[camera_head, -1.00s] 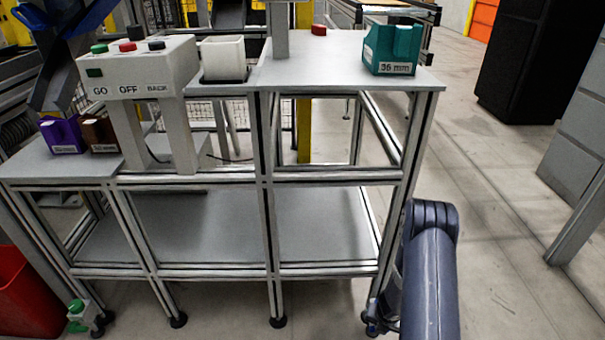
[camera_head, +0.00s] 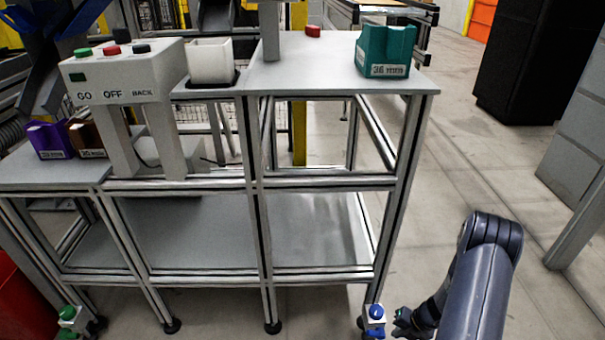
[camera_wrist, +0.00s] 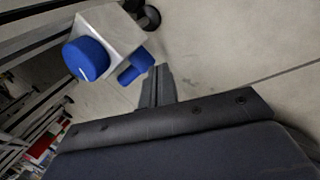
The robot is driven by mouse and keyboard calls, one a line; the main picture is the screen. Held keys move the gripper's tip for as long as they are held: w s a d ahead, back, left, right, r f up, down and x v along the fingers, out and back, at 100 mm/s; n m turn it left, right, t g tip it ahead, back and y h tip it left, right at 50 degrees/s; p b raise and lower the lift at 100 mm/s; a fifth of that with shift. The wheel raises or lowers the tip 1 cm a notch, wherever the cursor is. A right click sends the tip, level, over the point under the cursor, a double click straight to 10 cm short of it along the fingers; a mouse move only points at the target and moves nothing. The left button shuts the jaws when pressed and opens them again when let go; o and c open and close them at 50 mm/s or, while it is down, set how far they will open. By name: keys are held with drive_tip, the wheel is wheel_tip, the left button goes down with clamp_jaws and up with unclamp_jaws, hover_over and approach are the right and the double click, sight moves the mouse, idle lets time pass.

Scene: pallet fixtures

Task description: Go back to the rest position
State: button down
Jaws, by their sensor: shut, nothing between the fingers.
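My gripper (camera_head: 402,322) is low at the bottom right of the head view, just right of the table's front right leg. In the wrist view its fingers (camera_wrist: 158,82) are together with nothing between them. My arm reaches up and right from it over bare floor. A white block with blue knobs (camera_head: 376,316) sits at the foot of that leg, close to the left of the gripper. In the wrist view this block (camera_wrist: 105,42) is beyond and left of the fingertips, with a visible gap.
A metal-framed table (camera_head: 330,75) holds a teal 36 mm bin (camera_head: 385,52), a white cup (camera_head: 210,62) and a GO/OFF/BACK button box (camera_head: 125,72). A green-knobbed fitting (camera_head: 70,318) is at the left leg. Floor (camera_head: 440,170) right of the table is clear. A black cabinet (camera_head: 530,60) stands farther back.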

sight(383, 331)
drive_tip(key=shift+a, duration=0.1)
drive_tip(key=shift+w+a+f+t+h, duration=0.15)
drive_tip(key=shift+w+a+f+h, duration=0.2)
drive_tip(key=shift+w+a+h, duration=0.35)
drive_tip(key=shift+w+a+f+t+h, duration=0.15)
drive_tip(key=shift+w+a+f+h, duration=0.2)
drive_tip(key=shift+a, duration=0.5)
